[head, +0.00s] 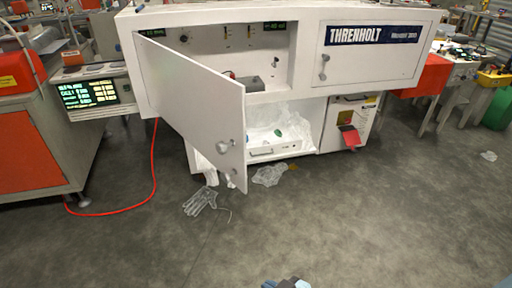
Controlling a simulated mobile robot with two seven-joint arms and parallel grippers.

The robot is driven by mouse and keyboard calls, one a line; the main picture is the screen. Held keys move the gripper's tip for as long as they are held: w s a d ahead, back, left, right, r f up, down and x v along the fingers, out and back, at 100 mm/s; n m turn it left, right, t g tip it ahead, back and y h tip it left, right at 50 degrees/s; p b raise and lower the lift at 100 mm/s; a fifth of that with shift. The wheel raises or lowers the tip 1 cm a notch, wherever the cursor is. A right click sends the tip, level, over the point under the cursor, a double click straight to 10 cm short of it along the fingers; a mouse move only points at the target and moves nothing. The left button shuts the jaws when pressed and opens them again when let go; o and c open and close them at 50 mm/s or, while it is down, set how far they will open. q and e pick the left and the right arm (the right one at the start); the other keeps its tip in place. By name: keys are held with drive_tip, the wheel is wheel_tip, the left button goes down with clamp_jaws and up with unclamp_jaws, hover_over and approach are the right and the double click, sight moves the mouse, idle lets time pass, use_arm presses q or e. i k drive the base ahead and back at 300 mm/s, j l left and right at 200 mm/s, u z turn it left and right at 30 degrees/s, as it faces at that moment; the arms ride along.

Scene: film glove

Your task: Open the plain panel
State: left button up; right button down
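The plain panel (190,95) is a white door without lettering on the left of the white machine. The lettered panel, marked THRENHOLT (370,65), is shut on the right. A small blue-grey part of mine, seemingly the tip of my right gripper (287,284), shows at the bottom edge, well apart from the door. Its fingers cannot be made out. My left gripper is not in view.
A clear glove (202,200) and crumpled film (269,175) lie on the floor below the door. A red hose (140,203) curves along the floor at left. An orange-sided cabinet (35,140) stands left.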

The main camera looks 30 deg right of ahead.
sight(207, 107)
drive_tip(key=i+l, duration=0.15)
drive_tip(key=l, duration=0.25)
drive_tip(key=i+l, duration=0.15)
drive_tip(key=l, duration=0.25)
drive_tip(key=i+l+u, duration=0.1)
drive_tip(key=l, duration=0.3)
drive_tip(key=i+l, duration=0.25)
drive_tip(key=l, duration=0.15)
